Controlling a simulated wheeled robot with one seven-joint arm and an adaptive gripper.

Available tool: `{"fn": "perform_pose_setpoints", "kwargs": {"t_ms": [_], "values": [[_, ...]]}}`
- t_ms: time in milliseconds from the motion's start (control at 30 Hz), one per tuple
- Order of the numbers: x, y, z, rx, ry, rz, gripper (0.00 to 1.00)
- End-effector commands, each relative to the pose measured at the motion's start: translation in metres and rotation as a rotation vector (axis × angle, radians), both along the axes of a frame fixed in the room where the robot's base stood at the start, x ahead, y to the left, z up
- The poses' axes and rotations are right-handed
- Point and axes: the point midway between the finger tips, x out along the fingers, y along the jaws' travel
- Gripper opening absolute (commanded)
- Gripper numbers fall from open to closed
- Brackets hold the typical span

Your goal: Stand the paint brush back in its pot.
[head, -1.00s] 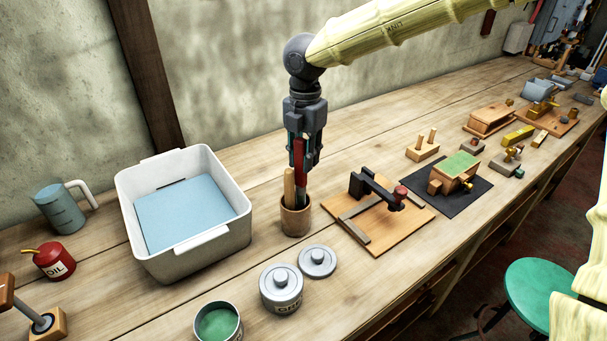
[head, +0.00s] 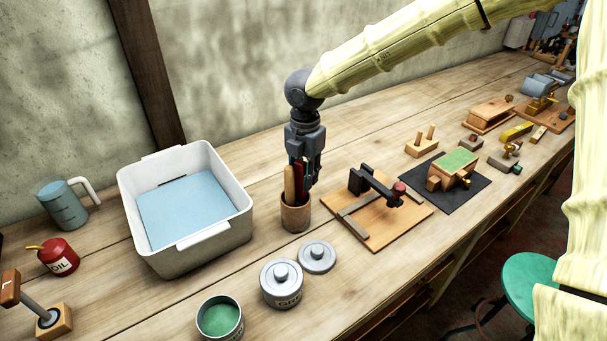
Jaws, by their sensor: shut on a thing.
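The pot (head: 296,217) is a small brown wooden cup standing on the bench, right of the white bin. A tan wooden handle (head: 289,184) stands up in its left side. The paint brush (head: 299,178), of which a red length shows, is upright in my gripper (head: 306,180). My gripper points down, shut on the brush right over the pot. The brush's lower end is hidden behind the pot's rim and looks to be inside it. Whether it touches the pot's bottom cannot be seen.
The white bin (head: 212,240) stands close on the left. A lidded grey tin (head: 281,284), a loose round lid (head: 317,256) and an open green paint tin (head: 219,318) are in front. A wooden board with a black clamp (head: 372,222) lies close on the right.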

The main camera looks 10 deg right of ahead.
Motion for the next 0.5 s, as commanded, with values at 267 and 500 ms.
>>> {"fn": "perform_pose_setpoints", "kwargs": {"t_ms": [267, 500], "values": [[-0.0001, 0.0001, -0.0026, -0.001, 0.001, 0.0, 0.45], [0.0, 0.0, -0.0021, 0.0, 0.0, 0.0, 0.45]]}}
